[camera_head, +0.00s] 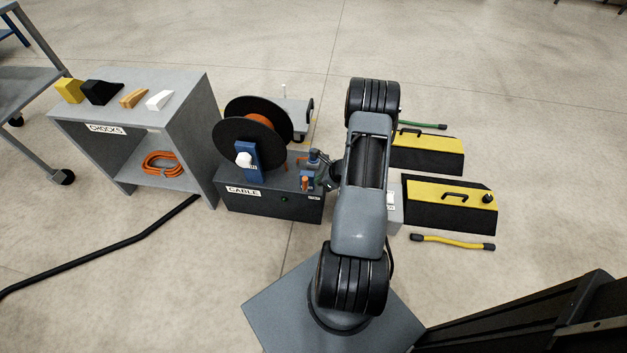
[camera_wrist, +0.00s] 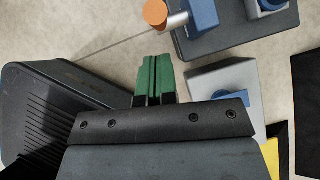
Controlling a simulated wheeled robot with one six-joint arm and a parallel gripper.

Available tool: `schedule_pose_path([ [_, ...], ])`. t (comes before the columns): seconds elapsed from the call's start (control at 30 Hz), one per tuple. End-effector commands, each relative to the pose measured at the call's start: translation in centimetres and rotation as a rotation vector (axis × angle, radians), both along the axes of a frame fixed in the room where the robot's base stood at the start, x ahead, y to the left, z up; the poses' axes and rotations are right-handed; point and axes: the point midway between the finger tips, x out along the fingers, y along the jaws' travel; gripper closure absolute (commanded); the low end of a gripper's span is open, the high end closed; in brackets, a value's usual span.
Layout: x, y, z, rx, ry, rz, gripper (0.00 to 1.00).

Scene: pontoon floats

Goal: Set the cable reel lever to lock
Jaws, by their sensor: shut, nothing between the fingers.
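The cable reel (camera_head: 232,131), with black discs and orange cable, stands on a dark box (camera_head: 270,207) labelled CABLE. A blue block with an orange-ended part (camera_head: 305,184) sits at the box's right end, beside my arm. In the wrist view, a lever with an orange round end (camera_wrist: 155,13) and a pale rod comes out of a blue block (camera_wrist: 203,12) on a dark base. My gripper (camera_wrist: 153,62) has its green fingers together and empty, below and apart from the orange end. In the head view, my arm hides the fingertips.
A grey shelf (camera_head: 205,115) labelled CHOCKS stands left of the reel. A grey box with a blue knob (camera_wrist: 232,92) lies right of my fingers. Yellow-topped black boxes (camera_head: 440,192) stand right of my arm. A black cable (camera_head: 120,246) crosses the floor at left.

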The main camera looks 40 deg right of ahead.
Motion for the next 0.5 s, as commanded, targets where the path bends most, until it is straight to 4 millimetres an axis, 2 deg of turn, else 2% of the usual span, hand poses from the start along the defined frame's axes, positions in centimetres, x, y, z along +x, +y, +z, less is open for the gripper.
schedule_pose_path([
  [0.1, -1.3, -0.9, 2.4, -0.002, -0.003, -0.002, 1.0],
  [0.2, -2.1, -1.3, 4.0, -0.002, -0.002, 0.005, 1.0],
  [0.5, -4.2, -2.4, 7.3, -0.001, -0.003, 0.009, 1.0],
])
